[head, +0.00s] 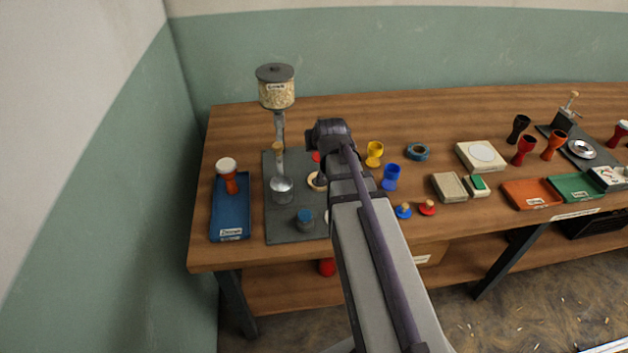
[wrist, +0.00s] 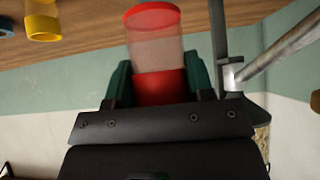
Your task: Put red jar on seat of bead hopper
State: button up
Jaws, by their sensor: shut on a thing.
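The red jar (wrist: 156,50) has red ends and a clear middle. In the wrist view it stands between the green fingers of my gripper (wrist: 157,68), which is shut on it. In the head view my arm hides the gripper; a small red patch (head: 316,156) beside the arm may be the jar. The bead hopper (head: 276,92) is a clear, bead-filled container with a grey lid, on a post over a dark grey plate (head: 276,229). A pale ring (head: 317,181) on the plate is partly hidden by my arm; I cannot tell whether it is the seat.
The hopper's metal post (wrist: 219,35) is close beside the jar.

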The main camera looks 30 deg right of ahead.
notch_tip(320, 180, down, 10)
jog(key=b, duration=0.9)
jog(key=shift+r, duration=0.2)
jog(key=shift+f, duration=0.15)
jog(key=o, duration=1)
jog(key=shift+c, duration=0.2)
jog(key=shift+s+r+p, duration=0.1)
jog(key=shift+r+p, duration=0.35)
jog(key=shift+p, duration=0.1)
jog(key=p+v, duration=0.4)
jog(key=v, duration=0.3)
jog(key=shift+p, duration=0.35)
